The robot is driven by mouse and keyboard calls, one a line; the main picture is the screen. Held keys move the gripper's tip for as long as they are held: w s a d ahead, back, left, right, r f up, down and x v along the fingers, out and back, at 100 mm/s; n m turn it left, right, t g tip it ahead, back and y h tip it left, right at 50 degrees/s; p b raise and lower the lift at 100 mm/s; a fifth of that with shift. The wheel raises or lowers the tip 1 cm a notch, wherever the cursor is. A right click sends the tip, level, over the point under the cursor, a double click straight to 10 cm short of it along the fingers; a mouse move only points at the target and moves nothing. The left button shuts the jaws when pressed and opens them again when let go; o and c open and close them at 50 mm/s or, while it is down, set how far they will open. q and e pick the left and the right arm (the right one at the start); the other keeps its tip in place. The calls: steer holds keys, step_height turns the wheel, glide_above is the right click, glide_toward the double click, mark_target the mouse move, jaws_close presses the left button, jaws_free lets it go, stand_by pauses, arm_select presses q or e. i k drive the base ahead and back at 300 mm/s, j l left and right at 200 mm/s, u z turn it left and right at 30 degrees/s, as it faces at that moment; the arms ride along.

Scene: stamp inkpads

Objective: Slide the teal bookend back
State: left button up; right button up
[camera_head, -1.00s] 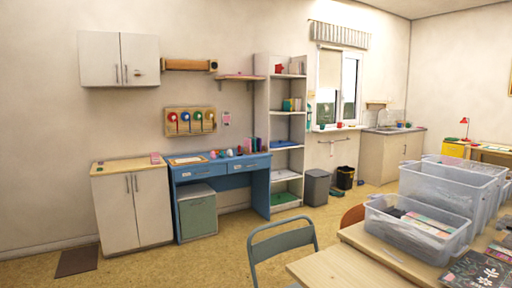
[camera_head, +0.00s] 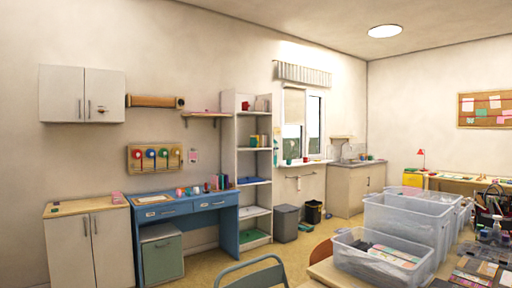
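I cannot make out the teal bookend for certain at this distance. A short row of upright books (camera_head: 221,182) stands at the right end of the blue desk (camera_head: 187,205). Another group of books (camera_head: 259,140) with green and tan spines stands on a middle shelf of the white shelf unit (camera_head: 242,165). Neither of my grippers shows in the head view.
Clear plastic bins (camera_head: 408,222) stand on a table at the right. A teal-grey chair (camera_head: 254,276) is at the bottom centre. A grey bin (camera_head: 286,222) stands beside the shelf unit. Some floor shows before the desk.

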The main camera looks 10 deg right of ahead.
mark_target(253, 143)
steer(key=i+j+u, duration=0.25)
steer(key=i+u, duration=0.2)
steer(key=i, duration=0.25)
steer(key=i+j+u, duration=0.15)
steer(key=i+u, duration=0.25)
steer(key=i, duration=0.7)
steer(key=i+z, duration=0.1)
steer(key=i, duration=1.05)
steer(key=i+z, duration=0.25)
steer(key=i, duration=0.3)
steer(key=i+j+z, duration=0.25)
steer(key=i, duration=0.3)
steer(key=i+l+z, duration=0.1)
steer(key=i+z, duration=2.15)
steer(key=i, duration=0.55)
